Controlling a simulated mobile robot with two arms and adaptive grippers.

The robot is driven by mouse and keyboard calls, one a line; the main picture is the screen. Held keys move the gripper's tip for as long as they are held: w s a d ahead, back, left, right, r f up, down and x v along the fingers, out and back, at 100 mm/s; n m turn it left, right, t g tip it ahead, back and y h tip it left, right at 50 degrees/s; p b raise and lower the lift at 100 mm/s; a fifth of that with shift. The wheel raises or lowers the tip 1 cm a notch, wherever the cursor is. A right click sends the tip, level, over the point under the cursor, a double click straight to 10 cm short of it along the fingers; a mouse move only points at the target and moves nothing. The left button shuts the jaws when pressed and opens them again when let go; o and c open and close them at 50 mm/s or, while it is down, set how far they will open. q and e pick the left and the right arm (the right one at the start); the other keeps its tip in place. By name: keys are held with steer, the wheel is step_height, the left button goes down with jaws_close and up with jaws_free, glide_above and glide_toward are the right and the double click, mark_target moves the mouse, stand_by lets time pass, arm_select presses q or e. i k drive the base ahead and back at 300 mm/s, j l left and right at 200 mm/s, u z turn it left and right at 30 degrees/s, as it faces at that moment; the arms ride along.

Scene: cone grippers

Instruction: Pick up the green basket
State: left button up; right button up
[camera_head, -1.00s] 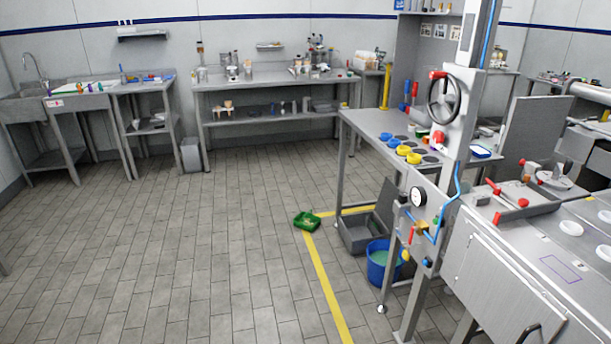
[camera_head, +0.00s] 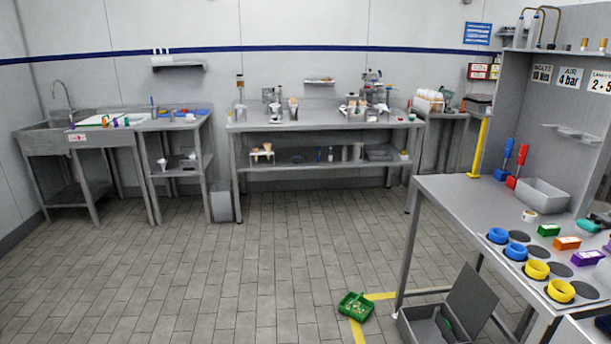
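The green basket (camera_head: 355,307) stands on the tiled floor at the lower middle right of the head view. It is small and open-topped, with small pale items inside that are too small to make out. It sits at a corner of the yellow floor line, left of a grey open box. Neither of my grippers shows in this view.
The grey box (camera_head: 421,325) with a raised lid is on the floor, right of the basket. A metal workbench (camera_head: 455,207) with blue and yellow rings stands at the right. A bench (camera_head: 325,118) and sink (camera_head: 60,135) line the back. The tiled floor (camera_head: 200,285) is clear.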

mark_target(354, 306)
steer(key=i+z, duration=0.15)
steer(key=i, duration=0.3)
steer(key=i+j+z, duration=0.15)
steer(key=i, duration=0.25)
steer(key=i+j+z, duration=0.15)
steer(key=i, duration=0.3)
steer(key=i+j+z, duration=0.15)
steer(key=i, duration=0.25)
